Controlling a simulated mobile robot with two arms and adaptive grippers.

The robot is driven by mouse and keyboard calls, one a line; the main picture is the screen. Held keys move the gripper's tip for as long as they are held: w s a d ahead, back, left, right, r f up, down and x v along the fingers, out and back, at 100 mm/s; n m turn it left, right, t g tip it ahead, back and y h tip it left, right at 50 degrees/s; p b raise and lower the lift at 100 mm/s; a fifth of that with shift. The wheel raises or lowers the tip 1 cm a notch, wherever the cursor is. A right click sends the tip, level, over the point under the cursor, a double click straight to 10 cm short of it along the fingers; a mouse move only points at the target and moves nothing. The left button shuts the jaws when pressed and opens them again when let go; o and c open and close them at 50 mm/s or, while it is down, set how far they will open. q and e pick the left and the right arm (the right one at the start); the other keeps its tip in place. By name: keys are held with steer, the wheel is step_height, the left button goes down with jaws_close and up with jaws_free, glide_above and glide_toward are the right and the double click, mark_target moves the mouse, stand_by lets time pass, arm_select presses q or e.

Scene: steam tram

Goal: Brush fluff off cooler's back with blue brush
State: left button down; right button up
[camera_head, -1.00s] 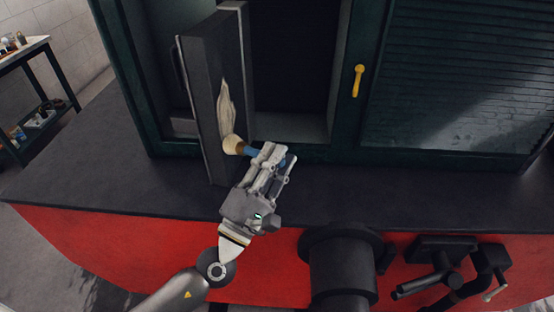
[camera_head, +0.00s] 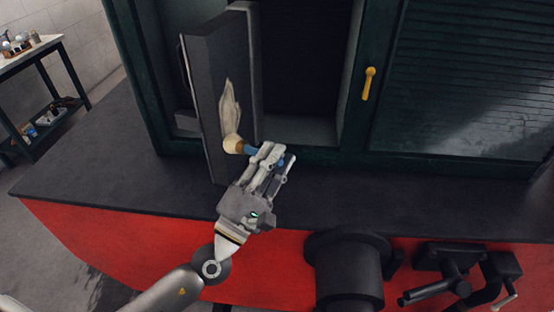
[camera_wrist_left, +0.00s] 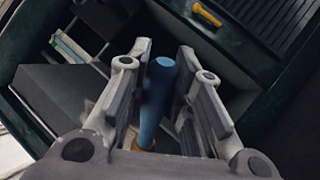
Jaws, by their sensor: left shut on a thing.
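The cooler (camera_head: 205,95) is a dark upright slab standing in the opening of a green cabinet. A pale patch of fluff (camera_head: 229,103) lies on its face towards me. My left gripper (camera_head: 268,160) is shut on the blue brush (camera_head: 250,150), with the bristle head (camera_head: 233,143) pointing left at the lower end of the fluff. The bristles appear to touch or nearly touch the cooler. In the left wrist view the blue handle (camera_wrist_left: 157,95) sits between the fingers; the bristles are hidden there. My right gripper is not in view.
The green cabinet frame (camera_head: 150,90) surrounds the opening. A yellow handle (camera_head: 368,83) is on it at right. A black ledge (camera_head: 110,165) tops the red front (camera_head: 110,240). A black pipe (camera_head: 348,270) stands in front. A shelf table (camera_head: 40,95) is at far left.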

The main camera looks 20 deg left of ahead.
arm_select(q)
steer(key=shift+a, duration=0.3)
